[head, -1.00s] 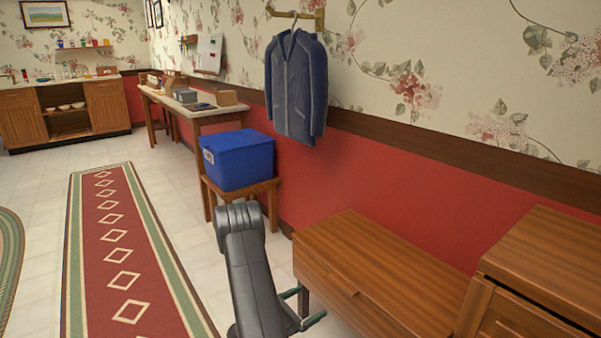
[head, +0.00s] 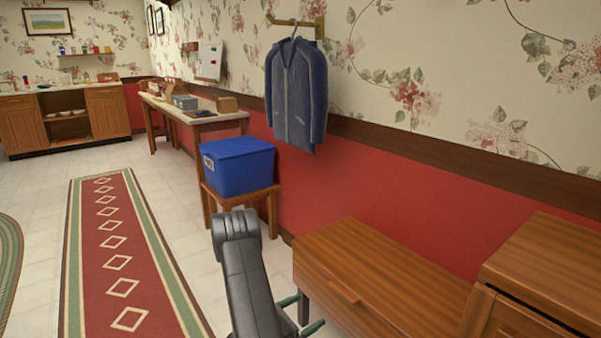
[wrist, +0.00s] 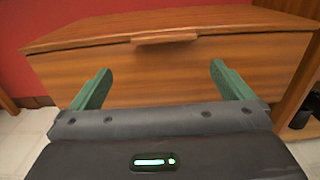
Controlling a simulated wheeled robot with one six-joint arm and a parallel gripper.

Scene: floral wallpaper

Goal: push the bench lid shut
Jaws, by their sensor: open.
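The wooden bench (head: 400,275) stands against the red wall at the lower right of the head view. Its lid looks down and level, with a small wooden handle (head: 344,292) on the front edge. In the wrist view the lid (wrist: 230,25) lies above the front panel (wrist: 190,75), and its handle also shows (wrist: 165,38). I cannot tell whether a thin gap is left under the lid. My gripper (wrist: 160,70) is open and empty, its green fingers in front of the panel, below the handle.
A wooden cabinet (head: 540,265) stands close at the bench's right. A blue bin (head: 238,165) sits on a small wooden stand beyond my arm. A blue jacket (head: 298,95) hangs on the wall. The floor left of my arm is clear, with a red runner rug (head: 125,260).

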